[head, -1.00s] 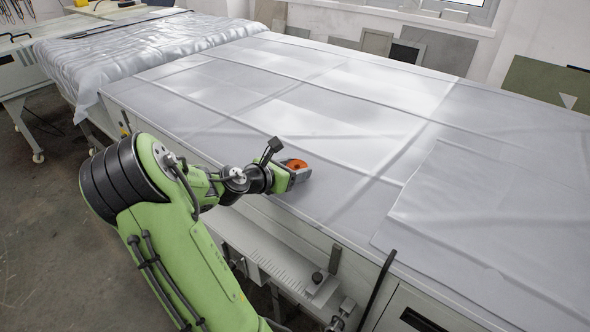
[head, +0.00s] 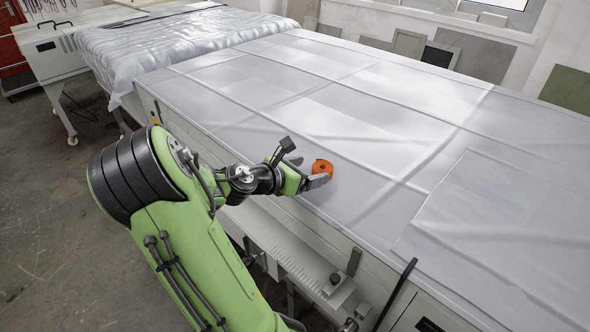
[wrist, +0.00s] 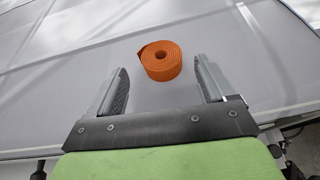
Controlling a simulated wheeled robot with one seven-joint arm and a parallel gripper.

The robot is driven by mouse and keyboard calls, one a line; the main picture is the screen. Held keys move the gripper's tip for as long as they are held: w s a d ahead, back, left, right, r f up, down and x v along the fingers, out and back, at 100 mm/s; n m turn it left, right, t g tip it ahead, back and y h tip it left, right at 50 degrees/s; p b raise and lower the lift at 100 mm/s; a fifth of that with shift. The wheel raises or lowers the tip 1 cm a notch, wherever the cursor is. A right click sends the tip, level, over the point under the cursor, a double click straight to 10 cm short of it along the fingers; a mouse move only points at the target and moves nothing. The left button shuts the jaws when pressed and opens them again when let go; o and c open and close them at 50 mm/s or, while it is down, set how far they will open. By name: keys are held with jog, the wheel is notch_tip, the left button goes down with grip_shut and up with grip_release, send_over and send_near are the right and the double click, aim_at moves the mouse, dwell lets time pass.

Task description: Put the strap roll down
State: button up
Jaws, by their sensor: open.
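The orange strap roll (head: 322,169) rests on the grey-white sheeted table top (head: 380,130), close to its front edge. In the wrist view the strap roll (wrist: 161,61) lies flat with its spiral face up and a short loose end at its left. My gripper (head: 309,178) is open beside it. In the wrist view the two grey fingers of my gripper (wrist: 163,80) stand wide apart, with the roll centred just beyond their tips and clear of both.
A loose sheet (head: 490,220) lies on the table at the right. A crumpled silvery cover (head: 165,45) drapes the far left end. A black handle (head: 395,295) rises at the front edge. The table around the roll is clear.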

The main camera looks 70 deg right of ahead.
jog(key=w+a+r+m+t+y+p, duration=0.1)
jog(key=w+a+m+t+y, duration=0.4)
jog(key=a, duration=0.8)
jog(key=w+a+r+m+t+y, duration=0.1)
jog(key=w+a+m+t+y, duration=0.4)
jog(key=a, duration=0.7)
jog(key=s+a+r+m+y, duration=0.1)
jog(key=s+a+r, duration=0.1)
jog(key=a, duration=0.6)
jog(key=s+a+r+m+t+y, duration=0.1)
jog(key=s+a+r, duration=0.1)
jog(key=a, duration=0.6)
jog(key=shift+r+m+t, duration=0.3)
jog(key=shift+r+m, duration=0.1)
jog(key=shift+r, duration=0.15)
jog(key=shift+s, duration=0.1)
